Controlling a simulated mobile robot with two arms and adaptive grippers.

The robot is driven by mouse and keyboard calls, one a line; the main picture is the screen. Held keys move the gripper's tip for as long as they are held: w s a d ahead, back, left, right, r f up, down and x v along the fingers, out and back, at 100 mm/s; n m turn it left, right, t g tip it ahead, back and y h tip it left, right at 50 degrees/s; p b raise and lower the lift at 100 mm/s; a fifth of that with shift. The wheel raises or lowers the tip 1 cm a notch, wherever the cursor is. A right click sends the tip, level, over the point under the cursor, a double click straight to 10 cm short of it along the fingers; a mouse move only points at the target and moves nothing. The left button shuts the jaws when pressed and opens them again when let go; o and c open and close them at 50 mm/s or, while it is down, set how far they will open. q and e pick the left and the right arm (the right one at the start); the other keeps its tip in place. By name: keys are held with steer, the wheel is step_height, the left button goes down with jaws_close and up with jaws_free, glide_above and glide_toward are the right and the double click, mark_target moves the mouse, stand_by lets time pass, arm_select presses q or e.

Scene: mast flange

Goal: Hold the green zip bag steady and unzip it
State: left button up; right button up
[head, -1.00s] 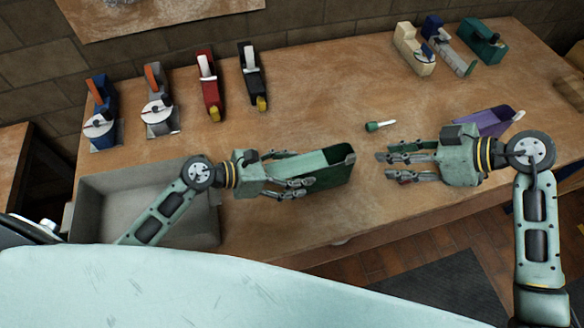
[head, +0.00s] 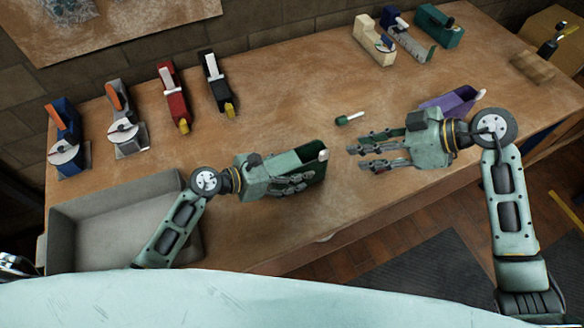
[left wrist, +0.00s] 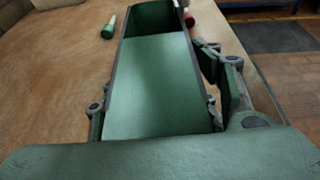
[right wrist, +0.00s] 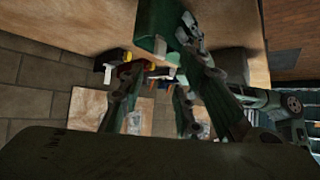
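The green zip bag (head: 312,160) lies on the bench as a long, open-topped green shape, with a pale tab (head: 323,154) at its right end. It fills the middle of the left wrist view (left wrist: 155,85). My left gripper (head: 300,180) straddles it with one finger along each side; a gap shows beside the right finger in the left wrist view, so it looks open. My right gripper (head: 362,153) is open and empty, right of the bag's tab end. Its fingers point toward the bag, which shows at the top of the right wrist view (right wrist: 150,25).
A small green-and-white item (head: 349,118) lies behind the gap between grippers. A grey tray (head: 110,215) sits front left. Tape dispensers, including a red one (head: 174,97), stand along the back. A purple holder (head: 450,102) is behind my right gripper.

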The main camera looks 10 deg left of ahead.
mark_target(324, 156)
arm_select(q)
steer(key=c, duration=0.9)
steer(key=shift+c, duration=0.4)
arm_select(e)
steer(key=shift+s+a, duration=0.1)
steer(key=c, duration=0.3)
steer(key=s+a+y, duration=0.1)
steer(key=s+a+r+m+g+y, duration=0.1)
steer(key=s+y, duration=0.1)
steer(key=s+a+m+y, duration=0.1)
steer(key=y, duration=0.1)
steer(key=shift+s+a+r+g, duration=0.25)
steer(key=shift+s+a+g, duration=0.05)
steer(key=shift+s+a, duration=0.1)
jaws_close()
steer(key=w+d+f+m+t+h, duration=0.15)
steer(key=d+f+m+t, duration=0.4)
steer(key=m, duration=0.55)
steer(key=w+d+f+m+t, duration=0.35)
steer(key=d+m+t, duration=0.25)
steer(key=m, duration=0.5)
steer(key=w+a, duration=0.4)
steer(key=a, duration=0.6)
steer(key=shift+a+f, duration=0.15)
steer(key=shift+a, duration=0.25)
